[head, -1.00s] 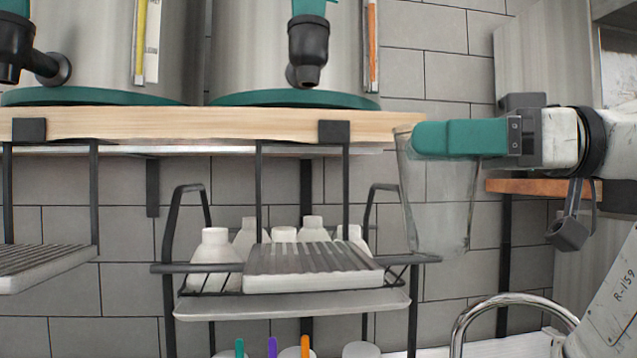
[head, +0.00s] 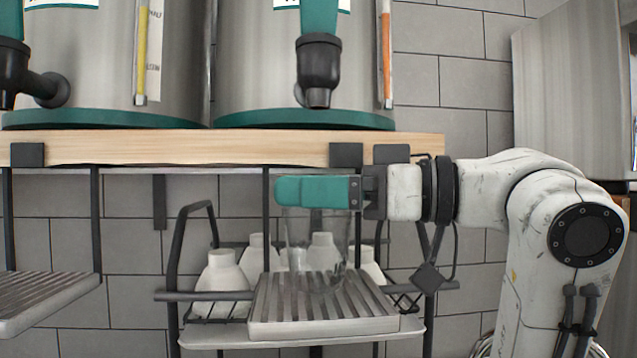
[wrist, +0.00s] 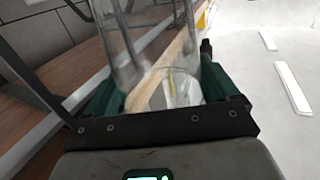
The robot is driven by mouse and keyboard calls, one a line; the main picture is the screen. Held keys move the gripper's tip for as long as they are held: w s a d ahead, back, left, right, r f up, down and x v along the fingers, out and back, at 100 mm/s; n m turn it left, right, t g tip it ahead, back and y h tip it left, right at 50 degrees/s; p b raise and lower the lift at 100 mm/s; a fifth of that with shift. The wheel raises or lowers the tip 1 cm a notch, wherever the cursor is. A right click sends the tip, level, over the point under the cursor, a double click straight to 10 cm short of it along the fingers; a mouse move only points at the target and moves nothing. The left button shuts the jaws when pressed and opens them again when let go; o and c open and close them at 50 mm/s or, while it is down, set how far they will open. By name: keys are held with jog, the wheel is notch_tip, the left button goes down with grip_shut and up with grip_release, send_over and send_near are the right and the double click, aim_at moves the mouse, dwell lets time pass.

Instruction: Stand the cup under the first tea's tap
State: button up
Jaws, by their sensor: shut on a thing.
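A clear, see-through cup (head: 318,240) is upright over the ribbed drip tray (head: 322,312) below the right-hand tap (head: 318,70). My gripper (head: 290,192), with green fingers, is shut on the cup near its rim, coming from the right. The cup's base overlaps the tray's ribs in the head view; I cannot tell whether it touches them. In the wrist view the cup (wrist: 150,50) shows between the two green fingers. Another black tap (head: 12,70) is on the left dispenser, above a second drip tray (head: 45,297).
A wooden shelf (head: 230,148) carries the steel dispensers and passes just above my gripper. Black brackets hang from it. White bottles (head: 222,275) stand in a wire rack behind the right tray, near the cup.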

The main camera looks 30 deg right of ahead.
jog(key=shift+f, duration=0.2)
jog(key=shift+f, duration=0.1)
jog(key=o, duration=0.8)
jog(key=shift+c, duration=0.2)
jog(key=shift+s+d, duration=0.1)
jog(key=shift+s, duration=0.05)
jog(key=b+v, duration=0.3)
jog(key=v, duration=0.8)
jog(key=shift+s+d+r, duration=0.2)
jog(key=shift+s+r, duration=0.05)
